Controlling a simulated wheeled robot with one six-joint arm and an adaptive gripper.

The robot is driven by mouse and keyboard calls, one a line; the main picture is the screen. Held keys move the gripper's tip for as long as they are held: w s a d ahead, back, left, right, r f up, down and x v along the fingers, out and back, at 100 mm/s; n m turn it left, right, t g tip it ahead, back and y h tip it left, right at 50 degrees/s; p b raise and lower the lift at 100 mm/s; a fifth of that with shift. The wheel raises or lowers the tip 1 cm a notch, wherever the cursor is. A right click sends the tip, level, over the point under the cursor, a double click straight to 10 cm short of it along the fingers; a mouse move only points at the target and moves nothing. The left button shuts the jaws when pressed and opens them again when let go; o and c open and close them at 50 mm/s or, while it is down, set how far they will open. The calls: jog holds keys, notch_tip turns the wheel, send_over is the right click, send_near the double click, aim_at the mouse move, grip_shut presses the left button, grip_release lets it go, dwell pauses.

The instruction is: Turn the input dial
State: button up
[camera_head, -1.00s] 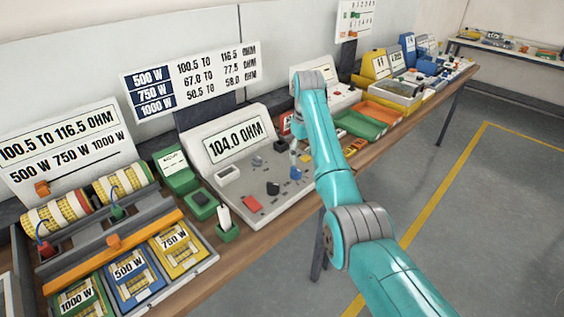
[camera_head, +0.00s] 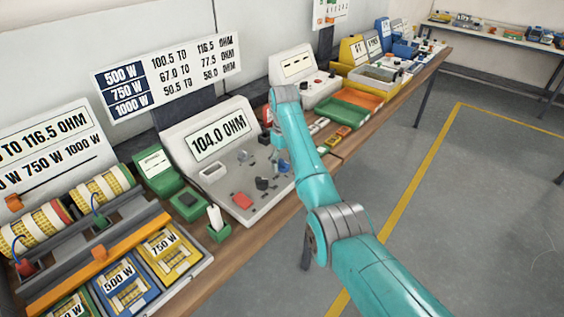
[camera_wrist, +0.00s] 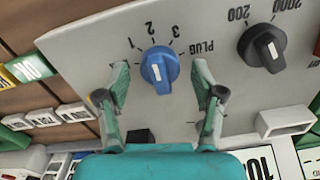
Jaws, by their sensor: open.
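The blue input dial (camera_wrist: 160,68) is on the grey panel, with the marks 1, 2, 3 and PLUG around it. It has a white pointer mark. My gripper (camera_wrist: 162,88) is open, with one finger on each side of the dial in the wrist view. Gaps show between the fingers and the dial, and nothing is held. In the head view the blue dial (camera_head: 285,167) is on the right part of the meter panel (camera_head: 245,207), close by my gripper (camera_head: 276,150), which is small and partly hidden there.
A black dial (camera_wrist: 263,46) marked 200 and 2000 sits beside the blue one. A white socket block (camera_wrist: 284,121) is on the panel. The meter display (camera_head: 220,137) reads 104.0 OHM. Green and orange trays (camera_head: 343,113) stand further right.

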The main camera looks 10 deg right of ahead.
jog(key=shift+f, duration=0.3)
jog(key=c, duration=1.1)
jog(key=shift+c, duration=0.2)
jog(key=shift+m, duration=0.3)
jog(key=m, duration=0.3)
jog(key=shift+m, duration=2.1)
